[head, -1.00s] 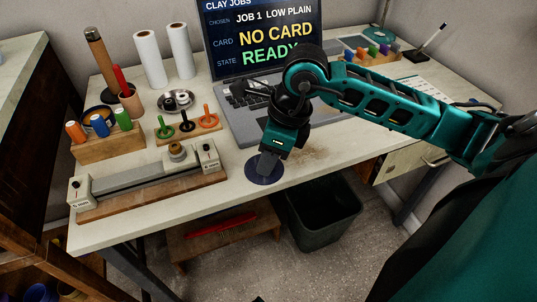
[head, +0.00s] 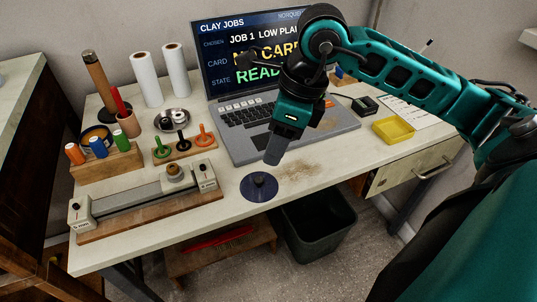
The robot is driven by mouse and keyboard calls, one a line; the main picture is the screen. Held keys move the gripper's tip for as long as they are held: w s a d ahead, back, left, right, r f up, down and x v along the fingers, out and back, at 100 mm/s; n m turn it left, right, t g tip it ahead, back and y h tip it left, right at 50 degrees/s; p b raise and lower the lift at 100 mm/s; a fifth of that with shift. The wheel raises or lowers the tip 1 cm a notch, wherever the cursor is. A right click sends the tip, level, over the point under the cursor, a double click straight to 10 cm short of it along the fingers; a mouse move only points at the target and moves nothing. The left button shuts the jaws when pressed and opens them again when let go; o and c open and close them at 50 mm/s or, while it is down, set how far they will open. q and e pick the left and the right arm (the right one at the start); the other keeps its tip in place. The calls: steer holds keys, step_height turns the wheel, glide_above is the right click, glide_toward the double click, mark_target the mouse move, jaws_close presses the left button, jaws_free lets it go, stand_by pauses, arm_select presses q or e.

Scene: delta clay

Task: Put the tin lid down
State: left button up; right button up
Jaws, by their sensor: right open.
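The tin lid, a dark blue disc with a black knob (head: 259,187), lies flat on the table near the front edge, knob up. My right gripper (head: 272,158) is above and just behind the lid, apart from it, pointing down. It is open and holds nothing; only one finger shows clearly. My left gripper is not in view.
A laptop (head: 270,115) stands behind my right gripper. A wooden board with a roller bar (head: 145,195) lies left of the lid. A dark bin (head: 318,225) stands on the floor below the front edge. Brown dust (head: 300,168) lies beside the lid.

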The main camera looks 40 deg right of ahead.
steer(key=v, duration=0.2)
steer(key=shift+s+d+r, duration=0.1)
steer(key=shift+r, duration=0.25)
stand_by(0.4)
